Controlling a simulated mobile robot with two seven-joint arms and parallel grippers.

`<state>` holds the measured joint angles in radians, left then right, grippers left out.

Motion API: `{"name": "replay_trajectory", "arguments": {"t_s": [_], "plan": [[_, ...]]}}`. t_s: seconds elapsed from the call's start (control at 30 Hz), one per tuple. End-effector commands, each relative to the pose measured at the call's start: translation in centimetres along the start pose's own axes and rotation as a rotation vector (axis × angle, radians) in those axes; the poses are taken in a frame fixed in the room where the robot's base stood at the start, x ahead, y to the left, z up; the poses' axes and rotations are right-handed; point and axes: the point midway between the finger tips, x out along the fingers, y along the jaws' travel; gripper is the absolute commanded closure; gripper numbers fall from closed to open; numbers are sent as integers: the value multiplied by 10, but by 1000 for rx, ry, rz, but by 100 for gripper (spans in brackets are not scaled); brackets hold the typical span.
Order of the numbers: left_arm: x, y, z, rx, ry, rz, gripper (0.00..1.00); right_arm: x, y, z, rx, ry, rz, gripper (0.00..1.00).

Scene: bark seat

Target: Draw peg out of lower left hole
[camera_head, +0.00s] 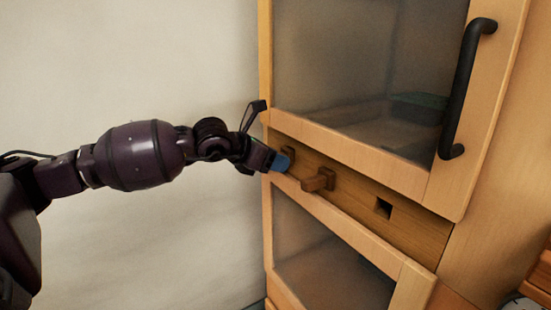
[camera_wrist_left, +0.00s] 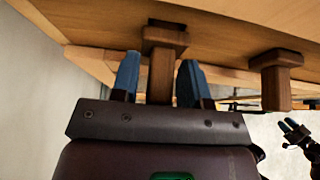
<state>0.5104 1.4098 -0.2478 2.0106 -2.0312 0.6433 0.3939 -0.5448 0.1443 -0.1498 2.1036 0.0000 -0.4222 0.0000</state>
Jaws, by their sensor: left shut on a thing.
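The peg's square part shows just beyond the fingers in the head view (camera_head: 288,153). How deep it sits is hidden. A second peg (camera_head: 320,179) sticks out of the strip to the right. Farther right is an empty square hole (camera_head: 384,208). My right gripper (camera_wrist_left: 290,128) shows small in the left wrist view.
The wooden strip (camera_head: 425,228) lies between an upper glass door (camera_head: 350,60) and a lower glass door (camera_head: 330,265) of a wooden cabinet. A black handle (camera_head: 463,90) sticks out from the upper door. Free space lies left of the cabinet, before a pale wall.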

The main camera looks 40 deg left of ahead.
Motion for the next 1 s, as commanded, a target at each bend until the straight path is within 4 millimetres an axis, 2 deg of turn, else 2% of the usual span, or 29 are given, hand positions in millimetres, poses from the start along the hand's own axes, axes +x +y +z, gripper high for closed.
{"name": "replay_trajectory", "arguments": {"t_s": [0.13,0.5,0.8,1.0], "plan": [[-7,0,-2,0,0,0,87,-2,2,-7,-3,11,1,60],[-20,0,-10,0,2,0,87,-8,6,-6,-10,5,5,60],[-31,0,-15,-1,1,0,87,-13,6,-16,-4,25,9,60],[-38,0,-19,-1,2,0,87,-17,5,-16,9,20,13,60]]}}
